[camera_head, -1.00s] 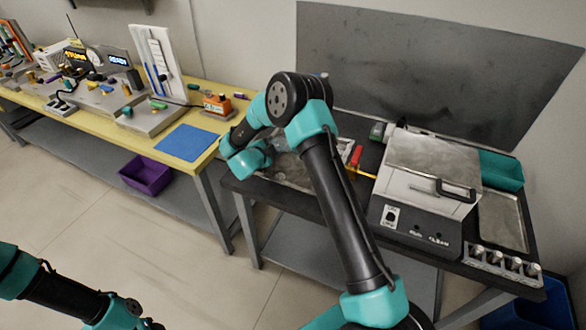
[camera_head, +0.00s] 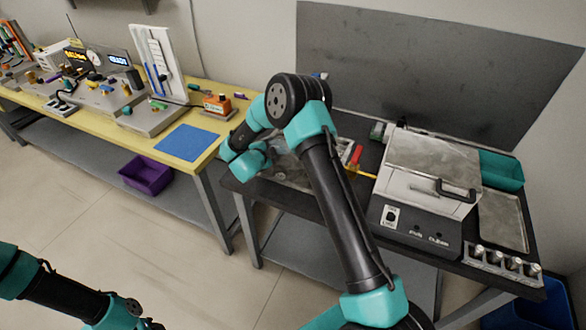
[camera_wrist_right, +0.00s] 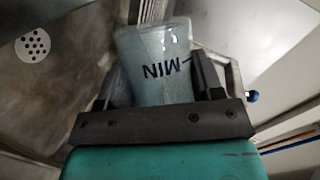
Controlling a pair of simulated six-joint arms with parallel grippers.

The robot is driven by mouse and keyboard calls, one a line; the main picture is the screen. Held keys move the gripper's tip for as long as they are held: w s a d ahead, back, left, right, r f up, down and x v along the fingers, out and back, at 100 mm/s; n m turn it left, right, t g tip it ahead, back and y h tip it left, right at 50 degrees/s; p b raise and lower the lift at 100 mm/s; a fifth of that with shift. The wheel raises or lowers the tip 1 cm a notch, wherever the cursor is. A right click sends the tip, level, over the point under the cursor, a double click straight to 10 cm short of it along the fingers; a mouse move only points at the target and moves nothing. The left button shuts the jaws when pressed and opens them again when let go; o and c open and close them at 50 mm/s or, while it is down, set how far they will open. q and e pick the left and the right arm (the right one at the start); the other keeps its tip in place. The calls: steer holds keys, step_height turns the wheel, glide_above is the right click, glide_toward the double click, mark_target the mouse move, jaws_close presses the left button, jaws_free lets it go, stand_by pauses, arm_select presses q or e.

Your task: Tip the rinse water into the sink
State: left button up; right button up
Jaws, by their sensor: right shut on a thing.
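In the right wrist view a translucent pale beaker (camera_wrist_right: 152,70) sits between the fingers of my right gripper (camera_wrist_right: 160,82), which is shut on it. Its dark "MIN" mark reads upside down. I cannot make out a water level or a stream. The metal sink (camera_wrist_right: 62,85) lies beyond, with its round perforated drain (camera_wrist_right: 33,46) at upper left, apart from the beaker. In the head view the sink (camera_head: 290,172) is partly hidden by my right arm, and the beaker is not clearly visible. My left arm enters at the lower left; its gripper is out of view.
A lidded grey machine (camera_head: 425,190) stands right of the sink on the dark bench, with a teal bin (camera_head: 502,170) behind it. A red-handled tool (camera_head: 356,155) lies between. The yellow bench (camera_head: 215,120) with a blue mat (camera_head: 184,142) is to the left.

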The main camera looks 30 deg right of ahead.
mark_target(275, 143)
steer(key=shift+f+m+t, duration=0.15)
steer(key=shift+m+t, duration=0.35)
steer(key=shift+m, duration=0.3)
stand_by(0.7)
steer(key=shift+s+d+r+m+t, duration=0.25)
steer(key=shift+s+r+m+t, duration=0.15)
steer(key=shift+s+r+m, duration=0.25)
stand_by(1.1)
steer(key=shift+s+d+r+m+t+h, duration=0.15)
steer(key=shift+r+m+t, duration=0.15)
steer(key=shift+r+m, duration=0.25)
steer(key=shift+s+a+r+m+t+h, duration=0.15)
steer(key=shift+r+m+t, duration=0.2)
steer(key=shift+m, duration=0.25)
stand_by(1.3)
steer(key=shift+s+d+r+m+t+h, duration=0.15)
steer(key=shift+s+r+m+h, duration=0.1)
steer(key=shift+r+m, duration=0.3)
steer(key=shift+s+d+r+m+t+h, duration=0.15)
steer(key=shift+s+r+m, duration=0.15)
steer(key=shift+m, duration=0.45)
stand_by(1.0)
